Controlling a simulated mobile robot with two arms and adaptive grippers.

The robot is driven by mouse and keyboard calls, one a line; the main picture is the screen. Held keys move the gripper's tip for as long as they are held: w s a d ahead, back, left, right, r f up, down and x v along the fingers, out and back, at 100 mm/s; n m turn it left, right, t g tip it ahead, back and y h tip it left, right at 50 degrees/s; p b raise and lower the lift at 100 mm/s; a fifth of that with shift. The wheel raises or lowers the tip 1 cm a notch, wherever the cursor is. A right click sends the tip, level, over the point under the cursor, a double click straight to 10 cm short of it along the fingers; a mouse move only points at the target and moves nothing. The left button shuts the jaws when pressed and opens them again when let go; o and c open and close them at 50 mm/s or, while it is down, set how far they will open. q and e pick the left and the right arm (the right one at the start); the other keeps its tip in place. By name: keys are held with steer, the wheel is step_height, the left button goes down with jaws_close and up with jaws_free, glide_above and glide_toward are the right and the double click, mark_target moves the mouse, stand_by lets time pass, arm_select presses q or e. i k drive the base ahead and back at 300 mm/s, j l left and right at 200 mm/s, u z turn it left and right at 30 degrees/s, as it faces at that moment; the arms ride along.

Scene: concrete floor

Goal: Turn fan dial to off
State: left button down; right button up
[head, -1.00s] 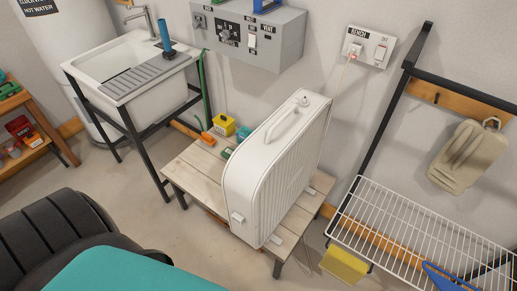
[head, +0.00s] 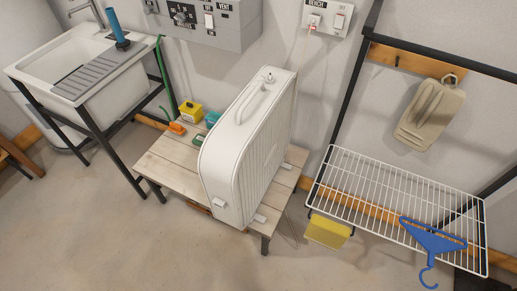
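A white box fan (head: 240,150) stands upright on a low wooden table (head: 165,160). A rounded handle (head: 253,103) runs along its top. A small round knob, which looks like a dial (head: 268,77), sits at the far end of the top, near the wall. The dial's markings are too small to read. Neither of my grippers is in view.
A yellow box (head: 191,112) and small orange and green items lie behind the fan. A sink (head: 75,60) stands left, a wire shelf (head: 395,200) right. A grey control box (head: 215,20) and socket plate (head: 327,18) are on the wall. Floor in front is clear.

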mark_target(270, 79)
steer(key=i+j, duration=0.2)
steer(key=j, duration=0.2)
steer(key=i+j, duration=0.15)
steer(key=j, duration=0.2)
steer(key=i+j, duration=0.2)
steer(key=j, duration=0.2)
